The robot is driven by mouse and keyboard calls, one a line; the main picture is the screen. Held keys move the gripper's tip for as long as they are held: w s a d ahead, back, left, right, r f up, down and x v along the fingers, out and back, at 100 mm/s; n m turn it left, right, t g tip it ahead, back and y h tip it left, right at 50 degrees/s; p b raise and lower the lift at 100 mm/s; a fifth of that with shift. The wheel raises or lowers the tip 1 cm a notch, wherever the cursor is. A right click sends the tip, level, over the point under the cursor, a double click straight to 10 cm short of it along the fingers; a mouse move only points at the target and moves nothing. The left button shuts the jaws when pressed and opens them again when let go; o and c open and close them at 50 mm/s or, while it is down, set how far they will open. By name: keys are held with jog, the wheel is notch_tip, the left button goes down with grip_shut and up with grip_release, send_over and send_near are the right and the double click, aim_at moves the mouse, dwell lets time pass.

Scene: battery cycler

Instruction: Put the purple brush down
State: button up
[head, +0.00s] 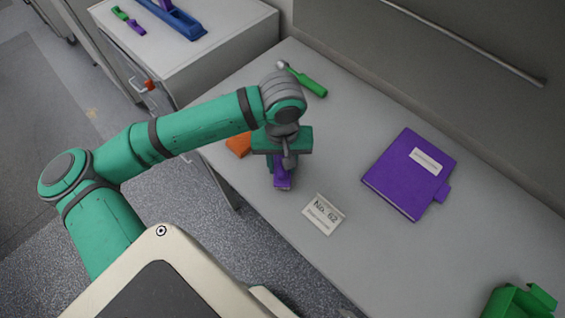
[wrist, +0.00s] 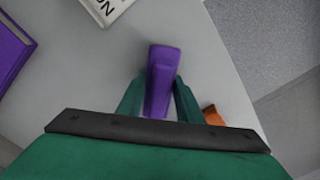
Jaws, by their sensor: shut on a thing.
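The purple brush (wrist: 161,75) is between the two green fingers of my gripper (wrist: 158,98) in the wrist view. My gripper is shut on it, with one finger on each side. In the head view the brush (head: 283,180) shows below my gripper (head: 283,163), over the front edge area of the grey table (head: 350,120). Its upper part is hidden by my gripper. I cannot tell whether its lower end touches the table.
An orange thing (head: 239,145) lies just left of my gripper. A "No. 62" card (head: 323,214) stands to the right, with a purple binder (head: 410,174) beyond it. A green-handled tool (head: 308,82) lies behind. A green box (head: 520,302) is at lower right.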

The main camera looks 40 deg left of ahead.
jog(key=shift+f, duration=0.15)
jog(key=o, duration=0.9)
jog(key=shift+a, duration=0.1)
notch_tip(320, 180, up, 12)
jog(key=shift+r, duration=0.2)
